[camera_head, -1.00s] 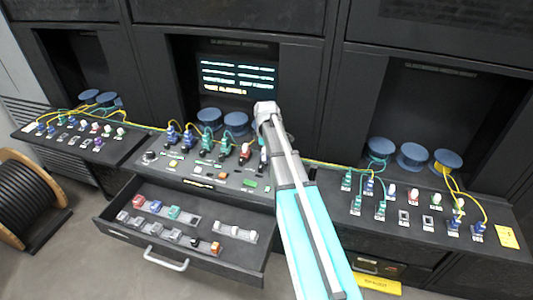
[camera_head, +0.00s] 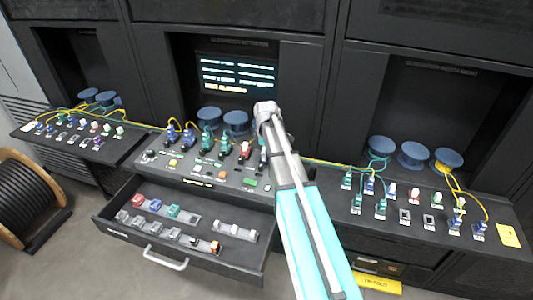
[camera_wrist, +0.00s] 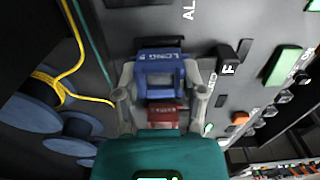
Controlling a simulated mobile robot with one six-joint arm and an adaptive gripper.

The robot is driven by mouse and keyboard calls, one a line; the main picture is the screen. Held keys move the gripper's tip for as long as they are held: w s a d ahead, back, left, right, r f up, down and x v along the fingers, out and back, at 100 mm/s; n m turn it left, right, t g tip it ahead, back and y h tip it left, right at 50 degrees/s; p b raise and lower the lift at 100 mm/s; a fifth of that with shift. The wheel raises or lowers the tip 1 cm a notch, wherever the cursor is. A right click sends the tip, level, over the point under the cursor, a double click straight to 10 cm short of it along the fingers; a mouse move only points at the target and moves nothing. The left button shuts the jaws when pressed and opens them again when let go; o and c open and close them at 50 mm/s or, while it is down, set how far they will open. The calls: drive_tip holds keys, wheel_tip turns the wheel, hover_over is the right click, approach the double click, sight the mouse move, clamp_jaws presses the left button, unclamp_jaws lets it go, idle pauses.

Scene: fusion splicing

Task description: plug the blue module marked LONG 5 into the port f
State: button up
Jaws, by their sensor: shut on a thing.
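In the wrist view, a blue module (camera_wrist: 160,72) with the letters LONG on its face sits between the two fingers of my gripper (camera_wrist: 160,98). The gripper is shut on it. Its number is not readable. A red part (camera_wrist: 162,115) shows just below it, nearer my gripper's teal body. A black block marked F (camera_wrist: 229,68) lies to the right of the module, apart from it. I cannot tell whether the module touches the panel.
The central console (camera_head: 230,180) carries several plugged modules. A yellow fibre (camera_wrist: 78,94) and blue spools (camera_wrist: 70,125) lie left in the wrist view. An open drawer (camera_head: 120,235) with modules sits below the console. A right shelf (camera_head: 380,225) holds more modules.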

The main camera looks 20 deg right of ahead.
drive_tip(key=shift+f, duration=0.2)
drive_tip(key=o, duration=1.1)
drive_tip(key=shift+c, duration=0.2)
drive_tip(key=shift+r, duration=0.15)
wheel_tip(320, 180, up, 7)
drive_tip(key=p, duration=0.7)
drive_tip(key=shift+r, duration=0.15)
drive_tip(key=s+a, duration=0.9)
drive_tip(key=a, duration=0.2)
drive_tip(key=s+a, duration=0.9)
drive_tip(key=a, duration=0.3)
drive_tip(key=shift+s+a, duration=0.2)
drive_tip(key=shift+s, duration=0.1)
